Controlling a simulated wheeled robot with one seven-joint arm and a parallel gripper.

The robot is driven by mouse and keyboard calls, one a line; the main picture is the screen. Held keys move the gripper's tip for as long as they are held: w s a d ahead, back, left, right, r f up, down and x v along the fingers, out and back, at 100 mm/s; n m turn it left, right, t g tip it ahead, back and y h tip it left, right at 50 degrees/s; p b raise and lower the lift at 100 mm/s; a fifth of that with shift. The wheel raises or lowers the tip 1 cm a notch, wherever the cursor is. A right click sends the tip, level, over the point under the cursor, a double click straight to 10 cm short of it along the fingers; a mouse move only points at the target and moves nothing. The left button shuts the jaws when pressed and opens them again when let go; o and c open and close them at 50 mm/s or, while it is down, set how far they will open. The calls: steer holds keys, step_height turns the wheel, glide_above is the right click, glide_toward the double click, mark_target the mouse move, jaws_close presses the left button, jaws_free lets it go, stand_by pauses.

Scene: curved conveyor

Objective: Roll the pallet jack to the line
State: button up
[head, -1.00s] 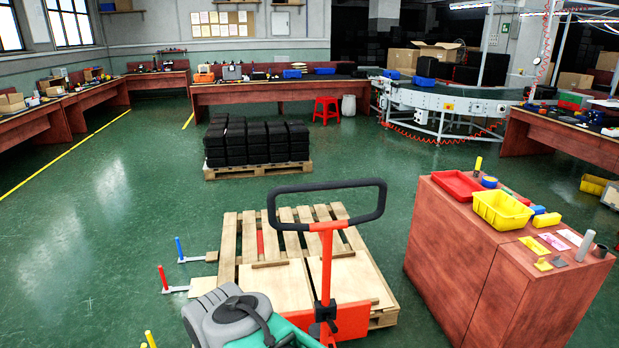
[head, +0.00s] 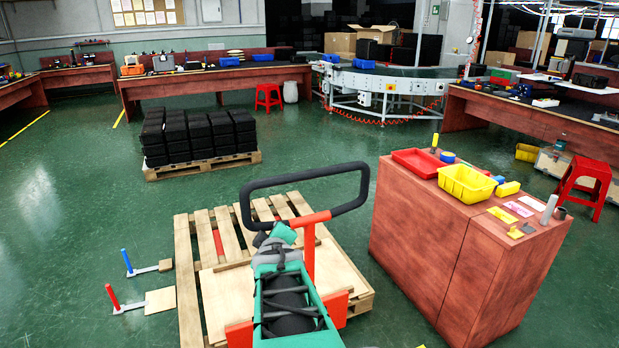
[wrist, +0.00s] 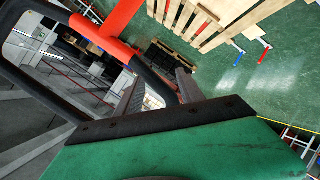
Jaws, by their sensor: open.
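The pallet jack has a red post (head: 308,250) topped by a black loop handle (head: 345,213). Its red base (head: 335,310) is at the near edge of a wooden pallet (head: 185,265). My gripper, at the end of my green arm, is close to the handle's lower left side in the head view; its fingertips are hidden there. In the wrist view my gripper (wrist: 158,92) is open, with the black handle bar (wrist: 90,40) and red post (wrist: 120,25) close by. I cannot tell whether the bar lies between the fingers. The curved conveyor line (head: 390,88) stands at the back.
A reddish wooden cabinet (head: 430,235) with red and yellow bins stands close on the right. A pallet of black crates (head: 200,165) is ahead on the left. Red stools (head: 268,97) stand at the back and right. Green floor (head: 325,140) is open between the handle and the conveyor.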

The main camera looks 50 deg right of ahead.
mark_target(310, 178)
steer(key=s+d+r+h, duration=0.2)
steer(key=s+d, duration=0.1)
steer(key=d, duration=0.3)
steer(key=d+r+n+h, duration=0.1)
steer(key=r, duration=0.2)
steer(key=s+d+r+n+t+h, duration=0.1)
steer(key=r+n+h, duration=0.1)
steer(key=r, duration=0.1)
steer(key=d+r+n+t+h, duration=0.1)
steer(key=d+r+h, duration=0.1)
steer(key=r, duration=0.1)
steer(key=shift+s+r+n, duration=0.25)
steer(key=shift+r+n, duration=0.1)
steer(key=shift+n, duration=0.05)
steer(key=x, duration=0.7)
steer(key=shift+p, duration=0.45)
steer(key=shift+c, duration=0.5)
jaws_close()
